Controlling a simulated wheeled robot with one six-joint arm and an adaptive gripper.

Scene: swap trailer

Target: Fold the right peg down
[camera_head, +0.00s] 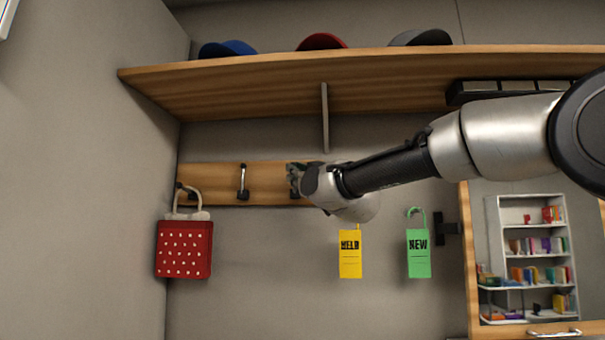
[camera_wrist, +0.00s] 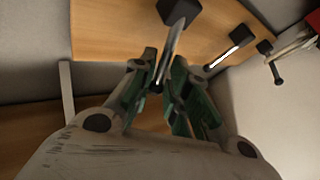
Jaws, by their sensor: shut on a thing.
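The wooden peg board (camera_head: 221,184) is on the back wall under the shelf. My gripper (camera_head: 295,178) is at its right end and hides most of the right peg. In the wrist view, the right peg (camera_wrist: 176,38) is a metal bar on a dark block. Its bar runs between the green-padded fingers of my gripper (camera_wrist: 163,66), which are shut on it near its free end. The bar stands out from the board toward the wrist camera. The middle peg (camera_head: 243,180) is bare; it also shows in the wrist view (camera_wrist: 226,57).
A red dotted bag (camera_head: 184,249) hangs from the left peg (camera_head: 181,189). Yellow (camera_head: 350,255) and green (camera_head: 418,254) tags hang right of the board, below my arm. A shelf (camera_head: 220,85) with several caps overhangs the board. A framed mirror (camera_head: 467,255) is at right.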

